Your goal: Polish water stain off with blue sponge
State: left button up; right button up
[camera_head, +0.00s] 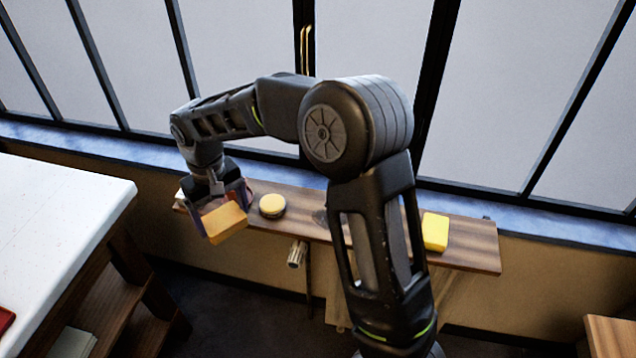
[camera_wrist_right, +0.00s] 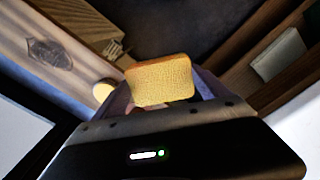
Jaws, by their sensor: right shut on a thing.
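My right gripper (camera_head: 222,212) is shut on an orange-yellow sponge block (camera_head: 226,223), held at the left end of a narrow wooden shelf (camera_head: 465,245). The held block also shows in the right wrist view (camera_wrist_right: 162,82), between the purplish fingers. I see no sponge that is clearly blue. A dark stain (camera_wrist_right: 50,54) marks the shelf top in the right wrist view. In the head view the stain (camera_head: 320,215) shows as a dark patch beside my arm, partly hidden. My left gripper is not in view.
A round yellow-topped item (camera_head: 272,205) sits on the shelf right of the held block. A bright yellow block (camera_head: 435,232) lies toward the shelf's right end. A white-topped table (camera_head: 60,225) stands at left. Windows (camera_head: 250,40) rise behind the shelf.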

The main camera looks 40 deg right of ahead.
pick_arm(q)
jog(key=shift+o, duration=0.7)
pick_arm(e)
jog(key=shift+d, duration=0.1)
pick_arm(q)
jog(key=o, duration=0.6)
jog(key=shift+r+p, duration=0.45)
jog(key=shift+p, duration=0.05)
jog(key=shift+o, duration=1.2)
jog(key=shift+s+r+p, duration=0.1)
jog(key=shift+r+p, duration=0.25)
jog(key=shift+p, duration=0.05)
pick_arm(e)
jog(key=s+d+m, duration=0.2)
jog(key=d+m, duration=0.2)
jog(key=d, duration=0.7)
jog(key=s+d+f+m, duration=0.1)
jog(key=d+m, duration=0.4)
jog(key=d, duration=0.5)
jog(key=shift+s+d+f, duration=0.3)
jog(key=shift+s+d, duration=0.05)
jog(key=shift+s, duration=0.05)
